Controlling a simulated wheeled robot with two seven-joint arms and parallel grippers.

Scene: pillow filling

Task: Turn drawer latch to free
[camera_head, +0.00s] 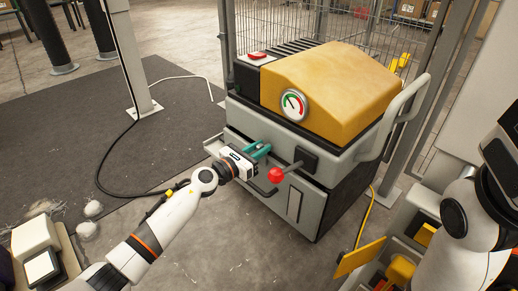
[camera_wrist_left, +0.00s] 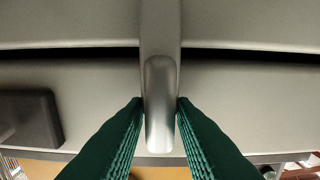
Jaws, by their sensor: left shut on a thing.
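The drawer latch (camera_wrist_left: 160,105) is a smooth, rounded metal bar in the left wrist view. It stands lengthwise in the picture and crosses the dark gap between two grey panels. My left gripper (camera_head: 260,150) is at the front of the grey machine (camera_head: 232,113), below its yellow cover. Its green fingers (camera_wrist_left: 160,108) are shut on the latch, one on each side. In the head view the gripper and wrist hide the latch. The white right arm (camera_head: 470,235) is at the right edge of the head view; its gripper is out of the picture.
A lever with a red ball knob (camera_head: 275,175) sticks out just right of my left gripper. The yellow cover (camera_head: 330,88) carries a round gauge (camera_head: 294,104). A cable lies on the dark mat (camera_head: 60,140). Pale tufts (camera_head: 92,208) lie at left. A yellow flap (camera_head: 360,257) is at lower right.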

